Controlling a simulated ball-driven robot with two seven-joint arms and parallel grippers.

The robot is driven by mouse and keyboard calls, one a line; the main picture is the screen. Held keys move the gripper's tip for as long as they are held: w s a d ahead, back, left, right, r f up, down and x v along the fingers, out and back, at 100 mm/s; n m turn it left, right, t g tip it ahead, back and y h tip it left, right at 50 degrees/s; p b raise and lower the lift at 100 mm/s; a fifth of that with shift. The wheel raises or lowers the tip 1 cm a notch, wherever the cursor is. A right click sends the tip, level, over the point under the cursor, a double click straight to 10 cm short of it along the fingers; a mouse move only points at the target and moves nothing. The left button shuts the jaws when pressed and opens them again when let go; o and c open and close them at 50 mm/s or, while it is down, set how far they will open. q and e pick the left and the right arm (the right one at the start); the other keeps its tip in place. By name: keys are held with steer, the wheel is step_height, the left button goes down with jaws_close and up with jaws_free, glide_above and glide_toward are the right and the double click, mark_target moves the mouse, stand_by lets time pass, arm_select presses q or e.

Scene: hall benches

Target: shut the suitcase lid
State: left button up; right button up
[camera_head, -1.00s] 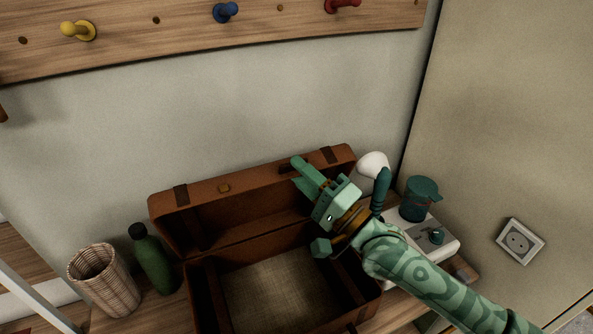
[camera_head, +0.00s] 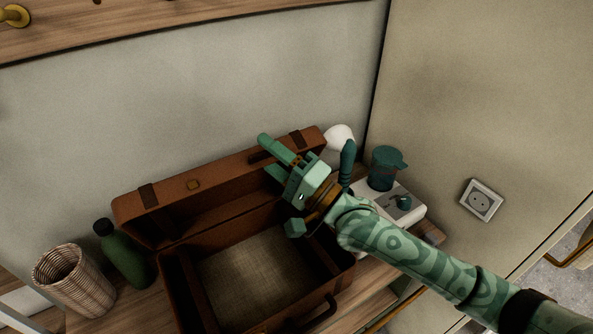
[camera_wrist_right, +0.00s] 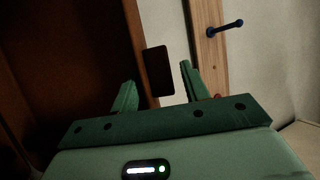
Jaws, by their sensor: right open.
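The brown suitcase (camera_head: 178,292) stands open on the wooden bench, its lid (camera_head: 165,205) tilted up at the back near the wall. The lid has dark straps and a brass latch. My right gripper (camera_head: 268,155) is open and empty, at the right part of the raised lid, over the opening. In the right wrist view the spread fingers (camera_wrist_right: 158,88) have the brown lid (camera_wrist_right: 60,60) on their left and a dark strap piece (camera_wrist_right: 158,70) between or beyond them. I cannot tell whether they touch the lid. My left gripper is not in view.
A wicker basket (camera_head: 72,283) and a green bottle (camera_head: 122,255) stand left of the suitcase. To its right are a white box (camera_head: 415,212), a teal jug (camera_head: 384,170) and a white rounded object (camera_head: 340,136). A wall socket (camera_head: 481,200) is on the right-hand panel.

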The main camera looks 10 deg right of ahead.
steer(key=b+v, duration=0.2)
steer(key=v, duration=1.3)
steer(key=shift+s, duration=0.2)
steer(key=shift+d+f, duration=0.1)
steer(key=shift+d, duration=0.05)
steer(key=s+d+f+b, duration=0.8)
steer(key=d+f, duration=0.3)
steer(key=f, duration=0.2)
stand_by(0.6)
